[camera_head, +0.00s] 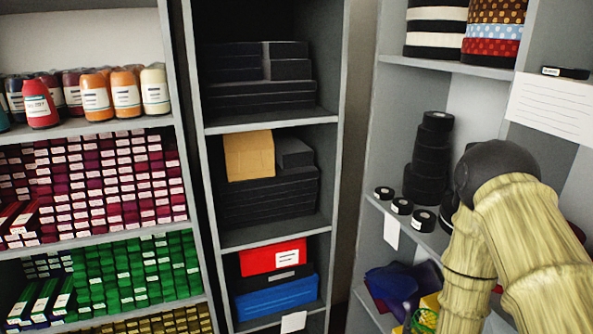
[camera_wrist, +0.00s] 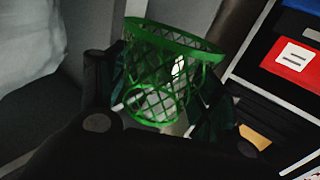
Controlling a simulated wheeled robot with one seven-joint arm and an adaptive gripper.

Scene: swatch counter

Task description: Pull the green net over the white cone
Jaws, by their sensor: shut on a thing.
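The green net (camera_wrist: 172,48) is an open mesh basket shape with a solid rim, in the middle of the wrist view. My gripper (camera_wrist: 158,100) is shut on it, with one dark finger at each side of the mesh. In the head view a small part of the green net (camera_head: 424,321) shows at the bottom edge, beside my arm. My gripper is not clearly visible there. I cannot make out the white cone for sure in either view. A pale rounded surface fills the upper left of the wrist view, but I cannot tell what it is.
Black rolls (camera_head: 428,160) sit on the right shelf, close to my arm. Blue cloth (camera_head: 395,283) lies below, near the net.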

